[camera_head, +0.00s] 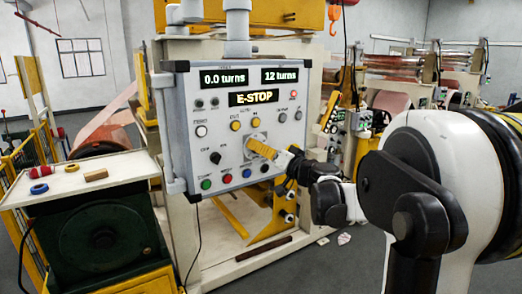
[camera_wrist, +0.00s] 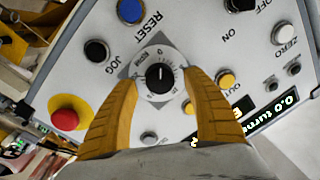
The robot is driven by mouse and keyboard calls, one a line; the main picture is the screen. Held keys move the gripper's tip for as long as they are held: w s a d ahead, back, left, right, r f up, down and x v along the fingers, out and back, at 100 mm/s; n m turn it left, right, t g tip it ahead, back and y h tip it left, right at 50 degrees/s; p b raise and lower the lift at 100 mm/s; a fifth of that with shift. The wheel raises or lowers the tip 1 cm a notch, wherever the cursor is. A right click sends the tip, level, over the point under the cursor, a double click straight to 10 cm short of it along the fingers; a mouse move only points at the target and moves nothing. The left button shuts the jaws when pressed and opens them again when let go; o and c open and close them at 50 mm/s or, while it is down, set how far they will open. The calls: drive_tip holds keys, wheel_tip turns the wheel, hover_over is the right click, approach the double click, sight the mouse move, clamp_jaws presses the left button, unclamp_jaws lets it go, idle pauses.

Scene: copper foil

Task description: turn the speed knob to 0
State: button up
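The speed knob (camera_wrist: 159,79) is a black knob on a round light dial set on a grey diamond plate. Its white mark points up in the wrist view, roughly toward the printed 0. My gripper (camera_wrist: 160,80) has its two yellow fingers apart, one on each side of the dial. I cannot tell whether either fingertip touches the knob. In the head view my gripper (camera_head: 258,146) is at the middle of the control panel (camera_head: 215,120), and its fingers largely hide the knob.
A red emergency button (camera_wrist: 66,117) on a yellow base, a blue RESET button (camera_wrist: 130,11) and a black JOG button (camera_wrist: 96,51) are near the dial. The display (camera_head: 254,97) reads E-STOP. A side table (camera_head: 75,187) with small rings and a block stands left.

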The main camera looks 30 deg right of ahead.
drive_tip(key=s+d, duration=0.1)
drive_tip(key=s, duration=1.1)
drive_tip(key=shift+f, duration=0.2)
drive_tip(key=s+a+f+n+g+y+b, duration=0.1)
drive_tip(key=s+a+f+n+g+b, duration=0.2)
drive_tip(key=a+f, duration=0.7)
drive_tip(key=s+a+f+n+g+y+b, duration=0.1)
drive_tip(key=s+a+f+g+y+b, duration=0.1)
drive_tip(key=a+f+g+b, duration=0.65)
drive_tip(key=s+a+f+h+b, duration=0.1)
drive_tip(key=s+a+f+h, duration=0.1)
drive_tip(key=s+f, duration=0.5)
drive_tip(key=s+a+f+n+h+b, duration=0.1)
drive_tip(key=s+a+f+h+b, duration=0.1)
drive_tip(key=s+a+f, duration=0.2)
drive_tip(key=s+f, duration=0.3)
drive_tip(key=shift+s+a+f+n+h, duration=0.2)
drive_tip(key=shift+s+f+n+h, duration=0.1)
drive_tip(key=shift+f, duration=0.05)
